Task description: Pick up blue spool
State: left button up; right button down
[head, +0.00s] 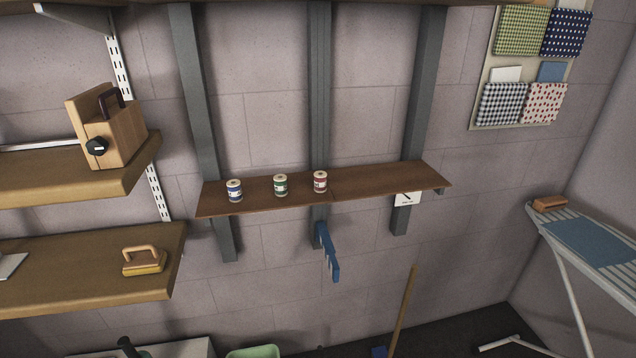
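The blue spool (234,190) stands upright on a narrow brown wall shelf (385,183), near the shelf's left end. A green spool (281,185) stands to its right, and a red spool (320,181) stands further right near the middle of the shelf. The three spools are apart from each other. Neither of my grippers shows in the head view.
Thick wooden shelves (90,285) at the left hold a wooden box (120,135) and a yellow-based block with a handle (144,261). A blue bracket (328,252) hangs below the spool shelf. An ironing board (590,240) stands at the right. The spool shelf's right half is clear.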

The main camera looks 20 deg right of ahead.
aim_at(235, 189)
jog(key=u, duration=2.4)
jog(key=i, duration=1.5)
jog(key=z, duration=2.85)
